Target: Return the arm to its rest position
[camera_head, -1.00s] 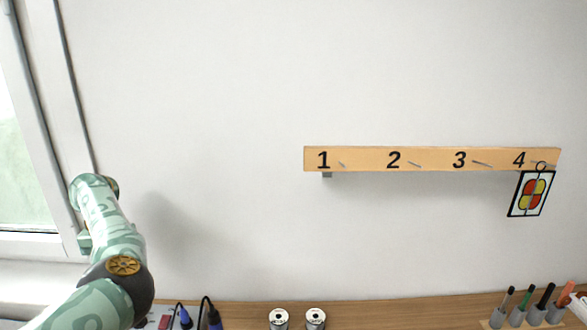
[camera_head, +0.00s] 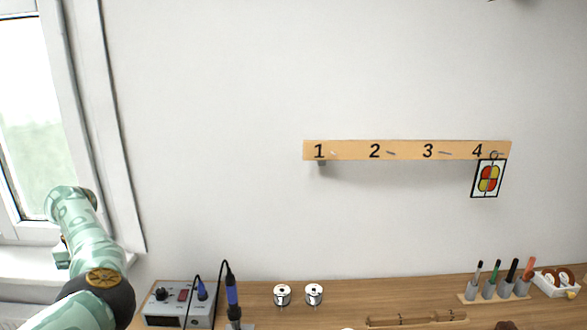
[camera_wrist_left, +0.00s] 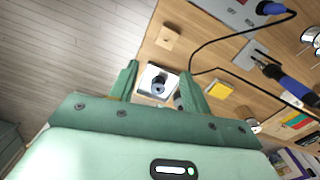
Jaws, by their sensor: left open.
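My left arm shows at the lower left of the head view, green patterned links with a dark joint, reaching up in front of the window. Its gripper cannot be made out there. In the left wrist view my left gripper (camera_wrist_left: 160,69) has its two green fingers apart. A white square block with a dark round part (camera_wrist_left: 157,84) shows between and beyond the fingers, over the bench. I see no contact with it. My right arm and gripper are not in view.
A numbered wooden rail (camera_head: 405,150) is on the wall, with a coloured panel (camera_head: 488,178) hanging at 4. A soldering station (camera_head: 176,305), two metal cans and a pen holder (camera_head: 495,293) stand on the bench. The wall between arm and rail is clear.

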